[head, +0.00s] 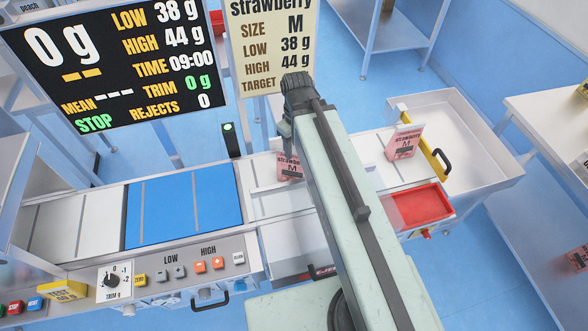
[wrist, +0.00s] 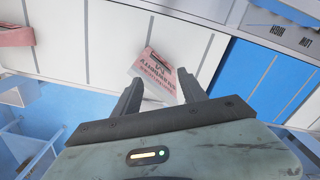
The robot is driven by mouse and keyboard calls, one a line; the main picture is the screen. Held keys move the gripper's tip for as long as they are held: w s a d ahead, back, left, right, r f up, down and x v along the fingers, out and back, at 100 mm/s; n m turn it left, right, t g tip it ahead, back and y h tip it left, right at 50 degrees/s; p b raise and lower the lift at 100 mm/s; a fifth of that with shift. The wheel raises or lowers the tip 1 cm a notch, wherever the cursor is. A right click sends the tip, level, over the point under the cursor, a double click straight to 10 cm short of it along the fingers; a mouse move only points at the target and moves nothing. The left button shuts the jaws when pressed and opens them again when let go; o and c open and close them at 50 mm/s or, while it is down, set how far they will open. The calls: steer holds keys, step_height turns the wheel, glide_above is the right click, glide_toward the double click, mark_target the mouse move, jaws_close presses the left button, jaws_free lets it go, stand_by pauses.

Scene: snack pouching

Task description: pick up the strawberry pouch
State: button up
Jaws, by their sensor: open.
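A pink strawberry pouch (wrist: 157,72) with dark print lies on the white belt in the wrist view. It shows just beyond and between the two fingertips of my gripper (wrist: 158,90). The fingers are apart, with nothing visibly held. In the head view the same pouch (head: 289,168) sits on the white section right of the blue belt, its right side close to my arm. Whether the fingers touch it cannot be told. A second strawberry pouch (head: 404,142) stands tilted farther right, by the yellow bar. My fingertips are hidden behind my arm in the head view.
A yellow bar (head: 434,156) and white bin (head: 468,125) stand at the right, with a red tray (head: 421,205) in front. The blue belt (head: 183,212) is empty. A button panel (head: 190,270) lies along the near side. A side table (head: 560,110) stands far right.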

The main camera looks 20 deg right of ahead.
mark_target(293, 164)
steer(key=w+f+n+b, duration=0.1)
steer(key=n, duration=0.1)
steer(key=w+n, duration=0.1)
steer(key=n, duration=0.1)
steer(key=w+f+n+b, duration=0.1)
steer(key=w+n, duration=0.1)
steer(key=n, duration=0.1)
steer(key=shift+f+b, duration=0.3)
steer(key=shift+f, duration=0.05)
steer(key=shift+r, duration=0.1)
steer(key=shift+s+f, duration=0.1)
steer(key=shift+f, duration=0.15)
step_height(293, 164, down, 7)
steer(key=b, duration=0.7)
jaws_close()
